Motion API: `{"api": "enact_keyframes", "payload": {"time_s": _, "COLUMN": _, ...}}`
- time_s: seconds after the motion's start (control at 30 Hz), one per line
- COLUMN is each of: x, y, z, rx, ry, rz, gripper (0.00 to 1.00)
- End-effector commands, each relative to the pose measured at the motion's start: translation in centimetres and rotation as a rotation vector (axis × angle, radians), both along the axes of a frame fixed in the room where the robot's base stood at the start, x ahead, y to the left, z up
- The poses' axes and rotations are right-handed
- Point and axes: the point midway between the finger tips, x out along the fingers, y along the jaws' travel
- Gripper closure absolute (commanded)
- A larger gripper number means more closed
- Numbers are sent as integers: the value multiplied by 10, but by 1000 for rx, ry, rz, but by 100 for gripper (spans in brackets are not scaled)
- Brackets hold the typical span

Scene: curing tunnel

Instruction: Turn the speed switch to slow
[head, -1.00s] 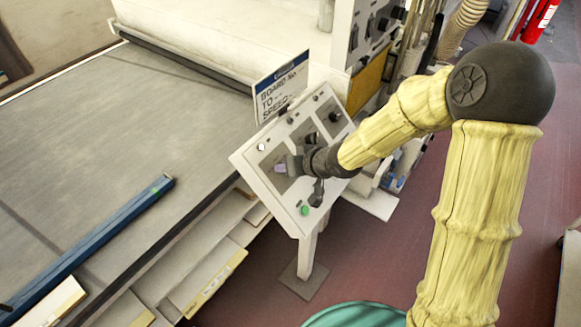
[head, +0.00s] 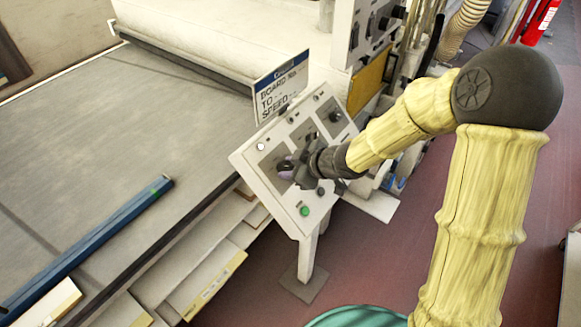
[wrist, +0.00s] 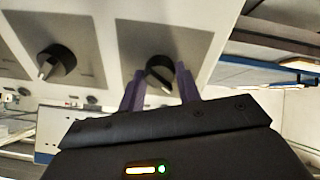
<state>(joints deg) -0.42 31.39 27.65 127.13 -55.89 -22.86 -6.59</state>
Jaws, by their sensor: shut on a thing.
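A pale control panel (head: 247,161) stands tilted beside the belt, with black rotary switches on grey plates. My gripper (head: 287,170) is at the panel's left switch, its purple fingers at the plate. In the wrist view my gripper (wrist: 161,88) has one finger on each side of this black switch (wrist: 160,70) and is shut on it. A pale mark shows on the switch's lower edge. No label is readable, so I cannot confirm that it is the speed switch. Another switch (wrist: 55,65) has a pale pointer aimed down and left.
A green button (head: 304,211) sits at the panel's lower corner. A sign (head: 281,88) reading "BOARD No. TO SPEED" stands behind the panel. A grey belt (head: 130,130) with a blue bar (head: 90,245) lies to the left. Red floor is open to the right.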

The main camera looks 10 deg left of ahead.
Motion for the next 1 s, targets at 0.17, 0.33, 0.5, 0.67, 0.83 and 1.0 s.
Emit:
{"api": "enact_keyframes", "payload": {"time_s": 0.17, "x": -1, "y": -1, "z": -2, "rx": -28, "ry": -50, "rz": 61, "gripper": 90}}
{"api": "enact_keyframes", "payload": {"time_s": 0.33, "x": -2, "y": 0, "z": -2, "rx": -38, "ry": -74, "rz": 88, "gripper": 90}}
{"api": "enact_keyframes", "payload": {"time_s": 0.5, "x": -2, "y": 0, "z": -2, "rx": -40, "ry": -80, "rz": 95, "gripper": 90}}
{"api": "enact_keyframes", "payload": {"time_s": 0.67, "x": -2, "y": 0, "z": -2, "rx": -40, "ry": -80, "rz": 95, "gripper": 90}}
{"api": "enact_keyframes", "payload": {"time_s": 0.83, "x": -2, "y": 0, "z": -2, "rx": -40, "ry": -80, "rz": 94, "gripper": 51}}
{"api": "enact_keyframes", "payload": {"time_s": 1.0, "x": -1, "y": 0, "z": -1, "rx": -38, "ry": -81, "rz": 94, "gripper": 45}}
